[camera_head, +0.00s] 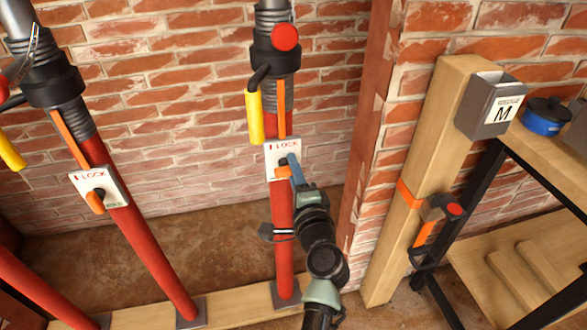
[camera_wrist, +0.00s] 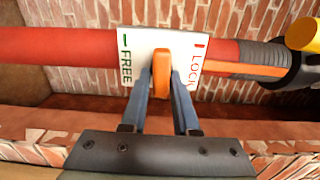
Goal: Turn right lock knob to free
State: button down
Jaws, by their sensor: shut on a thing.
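The right lock knob (camera_head: 283,170) is orange and sits on a white plate (camera_head: 277,149) on the right red post (camera_head: 283,222). In the wrist view the knob (camera_wrist: 162,78) lies across the post's length, between the green-marked word FREE on the left and the red-marked word LOCK on the right of the plate (camera_wrist: 140,46). My gripper (camera_head: 291,166) reaches it from the lower right in the head view. In the wrist view its two blue fingers (camera_wrist: 161,80) are shut on the knob, one on each side. In the head view the gripper hides the plate's lower part.
A left red post (camera_head: 146,251) has its own lock plate (camera_head: 99,187) and orange knob. A yellow handle (camera_head: 255,117) hangs above the right plate. A wooden post (camera_head: 432,130) and workbench (camera_head: 530,190) stand at the right. Brick wall is behind.

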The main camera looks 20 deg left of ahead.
jog(key=shift+s+a+f, duration=0.15)
jog(key=shift+f, duration=0.05)
jog(key=c, duration=1)
grip_release()
jog(key=shift+o, duration=1.2)
jog(key=shift+r, duration=0.1)
jog(key=p+v, duration=0.1)
jog(key=v, duration=1.2)
jog(key=shift+o, duration=0.3)
